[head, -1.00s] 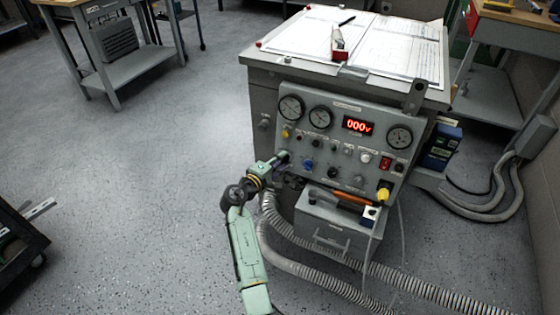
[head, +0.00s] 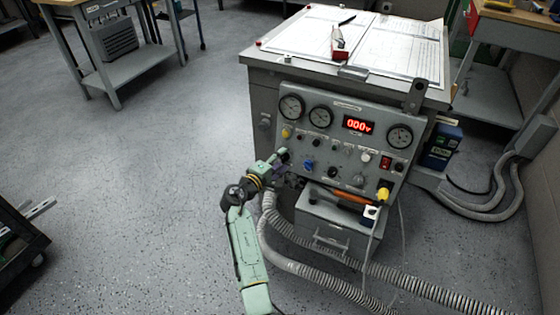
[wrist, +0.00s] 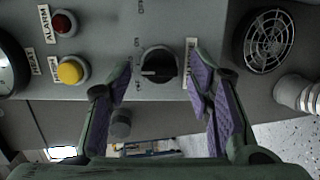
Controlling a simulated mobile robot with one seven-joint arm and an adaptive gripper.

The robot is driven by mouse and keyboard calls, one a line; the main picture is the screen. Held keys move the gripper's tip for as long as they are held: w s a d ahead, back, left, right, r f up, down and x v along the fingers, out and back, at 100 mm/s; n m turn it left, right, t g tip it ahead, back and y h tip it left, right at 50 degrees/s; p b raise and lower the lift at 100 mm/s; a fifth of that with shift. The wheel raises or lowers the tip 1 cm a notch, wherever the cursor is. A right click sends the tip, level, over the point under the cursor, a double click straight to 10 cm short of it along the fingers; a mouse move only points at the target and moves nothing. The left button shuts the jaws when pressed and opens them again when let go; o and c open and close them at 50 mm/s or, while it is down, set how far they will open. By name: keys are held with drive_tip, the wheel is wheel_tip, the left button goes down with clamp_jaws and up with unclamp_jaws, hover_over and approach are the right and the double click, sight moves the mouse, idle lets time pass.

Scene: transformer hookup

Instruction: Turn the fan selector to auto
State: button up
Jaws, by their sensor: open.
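A round black selector knob (wrist: 160,62) with a white pointer line sits on the grey panel in the wrist view. Its pointer is toward the left of that picture. Small marks, one reading ON, stand around it, and a white label (wrist: 191,58) is beside it, partly covered by a finger. My gripper (wrist: 161,74) is open, with one purple-padded finger on each side of the knob and visible gaps between. In the head view my gripper (head: 286,168) is at the panel's lower left and hides the knob there.
The wrist view shows a red button (wrist: 64,23), a yellow button (wrist: 72,70), a round fan grille (wrist: 265,40) and a grey knob (wrist: 120,124). The head view shows the panel's red display (head: 358,125), a yellow plug (head: 383,194), a drawer box (head: 330,222) and floor hoses (head: 300,268).

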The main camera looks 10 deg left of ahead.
drive_tip(key=shift+s, duration=0.1)
drive_tip(key=v, duration=1.2)
drive_tip(key=shift+a, duration=0.1)
